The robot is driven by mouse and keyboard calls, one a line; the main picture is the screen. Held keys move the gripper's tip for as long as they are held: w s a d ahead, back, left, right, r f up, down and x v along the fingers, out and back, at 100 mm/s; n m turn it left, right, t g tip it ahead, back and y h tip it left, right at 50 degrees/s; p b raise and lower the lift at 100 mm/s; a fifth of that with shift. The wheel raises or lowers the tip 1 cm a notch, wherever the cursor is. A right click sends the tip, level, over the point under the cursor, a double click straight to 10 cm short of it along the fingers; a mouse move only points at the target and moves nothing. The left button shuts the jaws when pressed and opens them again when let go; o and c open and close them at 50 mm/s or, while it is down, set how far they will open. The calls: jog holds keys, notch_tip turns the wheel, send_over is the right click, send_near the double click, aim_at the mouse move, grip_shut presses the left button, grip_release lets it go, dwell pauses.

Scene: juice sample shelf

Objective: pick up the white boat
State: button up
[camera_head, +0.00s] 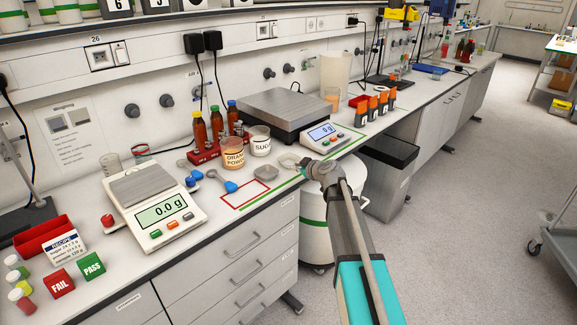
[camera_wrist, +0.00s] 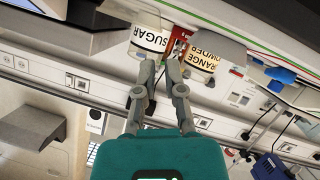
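A pale, shallow boat (camera_head: 289,160) lies on the bench right of the sugar tub, close to my gripper's tip in the head view. A grey boat (camera_head: 265,173) lies to its left, in front of the tubs; a grey shape, likely this boat, shows in the wrist view (camera_wrist: 216,42). My gripper (camera_head: 308,163) is at the bench's front edge, pointing left. In the wrist view my gripper (camera_wrist: 161,66) has its fingers close together with a narrow gap and nothing clearly between them. I cannot tell whether it touches the pale boat.
The sugar tub (camera_head: 260,141) and orange powder tub (camera_head: 233,153) stand behind the boats. A large scale (camera_head: 284,112) is behind right, a smaller balance (camera_head: 150,206) to the left. Brown bottles stand in a red rack (camera_head: 203,155). A white bin (camera_head: 316,230) stands below the bench edge.

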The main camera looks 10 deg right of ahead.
aim_at(283, 164)
jog(key=shift+b+x, duration=0.6)
jog(key=shift+x, duration=1.5)
jog(key=shift+b+x, duration=1)
jog(key=shift+x, duration=1.65)
grip_shut()
jog(key=shift+r, duration=0.15)
